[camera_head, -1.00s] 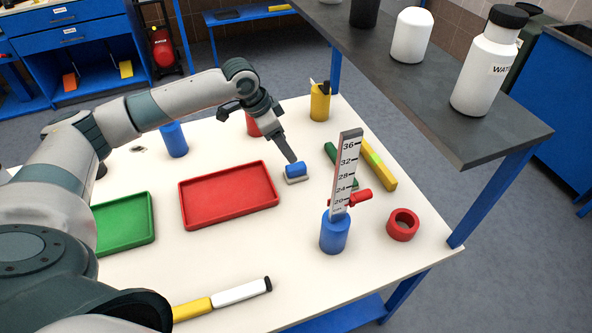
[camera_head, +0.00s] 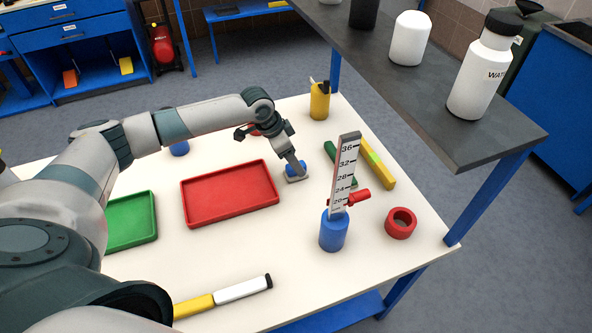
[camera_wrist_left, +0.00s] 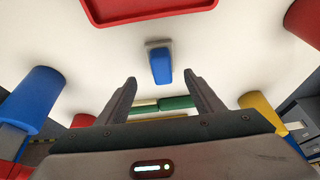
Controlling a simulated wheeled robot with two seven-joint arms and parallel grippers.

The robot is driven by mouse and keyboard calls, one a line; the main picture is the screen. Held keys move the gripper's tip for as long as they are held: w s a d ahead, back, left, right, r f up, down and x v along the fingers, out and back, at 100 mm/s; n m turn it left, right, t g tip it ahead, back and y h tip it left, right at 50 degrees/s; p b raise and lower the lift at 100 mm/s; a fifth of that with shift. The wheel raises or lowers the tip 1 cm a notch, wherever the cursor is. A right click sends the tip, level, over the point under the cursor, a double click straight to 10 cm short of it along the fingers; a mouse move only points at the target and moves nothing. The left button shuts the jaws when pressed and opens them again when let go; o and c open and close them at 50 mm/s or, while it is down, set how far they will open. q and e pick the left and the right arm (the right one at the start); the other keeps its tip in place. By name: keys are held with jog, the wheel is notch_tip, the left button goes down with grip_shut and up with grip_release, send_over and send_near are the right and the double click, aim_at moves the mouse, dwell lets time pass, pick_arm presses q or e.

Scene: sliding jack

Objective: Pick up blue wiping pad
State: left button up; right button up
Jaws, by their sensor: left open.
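The wiping pad, a blue block on a grey base, lies on the white table; in the head view its blue part (camera_head: 292,167) is partly hidden by my gripper. It also shows in the left wrist view (camera_wrist_left: 161,66), ahead of the fingertips and between their lines. My left gripper (camera_head: 300,168) is low over the pad in the head view. In the left wrist view its two fingers (camera_wrist_left: 160,85) are apart with nothing between them, so it is open. My right gripper is not in view.
A red tray (camera_head: 228,222) lies left of the pad. The blue jack with its number scale (camera_head: 344,178) stands to the right, near a red ring (camera_head: 401,223). Green and yellow bars (camera_head: 378,168) lie behind it. A dark raised shelf (camera_head: 440,93) overhangs the table's right side.

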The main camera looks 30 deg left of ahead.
aim_at(291, 176)
pick_arm(q)
jog(key=shift+w+f, duration=0.1)
jog(key=shift+f, duration=0.3)
jog(key=x, duration=0.1)
jog(key=p+x, duration=0.1)
jog(key=x, duration=0.1)
jog(key=shift+a+p, duration=0.25)
jog(key=shift+p, duration=0.05)
jog(key=shift+d+f, duration=0.1)
jog(key=shift+f, duration=0.4)
jog(key=c, duration=1.2)
